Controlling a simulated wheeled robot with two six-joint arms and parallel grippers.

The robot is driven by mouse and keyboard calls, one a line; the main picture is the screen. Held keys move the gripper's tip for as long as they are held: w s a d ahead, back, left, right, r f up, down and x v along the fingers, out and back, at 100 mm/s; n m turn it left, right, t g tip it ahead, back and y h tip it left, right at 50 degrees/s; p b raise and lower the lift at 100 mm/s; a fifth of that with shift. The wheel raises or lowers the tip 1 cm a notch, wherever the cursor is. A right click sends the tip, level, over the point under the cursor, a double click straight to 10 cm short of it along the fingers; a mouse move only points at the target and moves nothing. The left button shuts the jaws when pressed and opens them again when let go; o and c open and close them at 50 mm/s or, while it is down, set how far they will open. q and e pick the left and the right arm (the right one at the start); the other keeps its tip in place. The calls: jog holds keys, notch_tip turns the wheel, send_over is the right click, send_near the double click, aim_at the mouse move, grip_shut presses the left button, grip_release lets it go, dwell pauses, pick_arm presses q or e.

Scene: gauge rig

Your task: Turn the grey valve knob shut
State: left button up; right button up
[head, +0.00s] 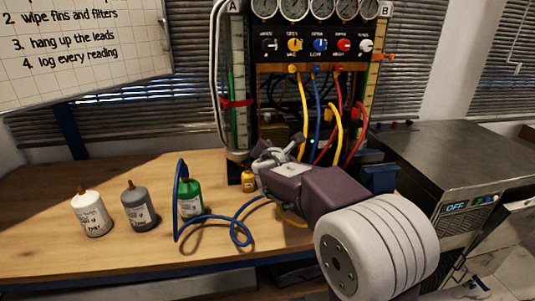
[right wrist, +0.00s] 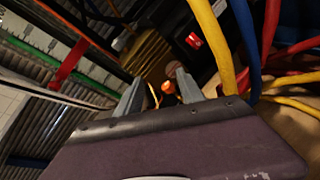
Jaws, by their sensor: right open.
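The gauge rig's black panel (head: 315,55) carries a row of knobs: black, yellow, blue, red and, at the far right, a pale grey-white knob (head: 366,45). That pale one looks like the grey valve knob; its exact turn is too small to read. My right gripper (head: 276,152) is in front of the rig's lower part, well below and left of the knob. In the right wrist view its two grey fingers (right wrist: 160,93) stand apart with nothing held between them. An orange-tipped part (right wrist: 168,88) shows beyond the fingers. My left gripper is out of view.
Yellow, blue and red hoses (head: 318,110) hang from the panel near my right gripper. A small amber bottle (head: 248,181) stands close to it. White (head: 91,214), grey (head: 140,208) and green (head: 190,198) bottles stand left on the wooden bench (head: 60,250). A metal machine (head: 450,160) stands right.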

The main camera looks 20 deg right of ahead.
aim_at(267, 117)
jog(key=w+a+r+n+t+b, duration=0.1)
jog(key=w+r+n+t+b, duration=0.25)
jog(key=r+n, duration=0.3)
jog(key=shift+n, duration=0.35)
jog(key=p+x, duration=0.1)
jog(key=x, duration=0.4)
jog(key=p+x, duration=0.1)
jog(key=x, duration=0.2)
jog(key=shift+w+d+f+p, duration=0.15)
jog(key=shift+w+f+p, duration=0.2)
jog(key=shift+f, duration=0.1)
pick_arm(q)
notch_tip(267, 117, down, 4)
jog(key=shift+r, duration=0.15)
pick_arm(e)
jog(key=shift+c, duration=0.4)
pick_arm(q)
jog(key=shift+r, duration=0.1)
pick_arm(e)
grip_shut()
